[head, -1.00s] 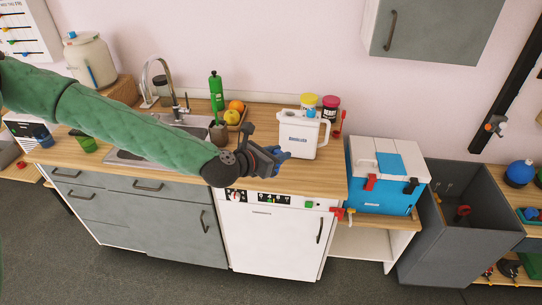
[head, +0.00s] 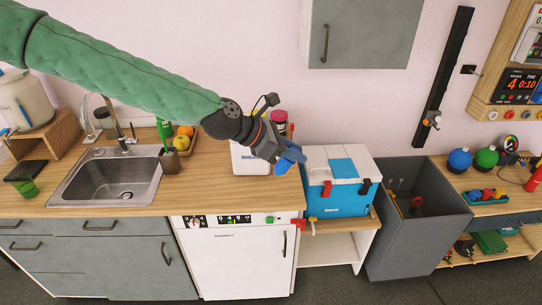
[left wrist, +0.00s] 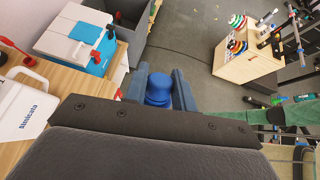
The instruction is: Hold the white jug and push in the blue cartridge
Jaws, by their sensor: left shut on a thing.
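The white jug (head: 246,163) stands on the wooden counter, its upper right part hidden behind my left gripper in the head view. In the left wrist view the jug (left wrist: 22,110) is at the left edge, with its lettering and handle showing. My left gripper (head: 289,155) is in the air in front of the jug and to its right. It is shut on the blue cartridge (left wrist: 158,90), a round blue piece between the fingers in the left wrist view. The cartridge is apart from the jug in that view. My right gripper is not in view.
A blue and white cool box (head: 337,198) stands right of the counter, beside a grey open bin (head: 400,245). The sink (head: 108,183) and a fruit box (head: 183,140) are to the left. A red-lidded jar (head: 279,118) stands behind the jug. The counter front is mostly clear.

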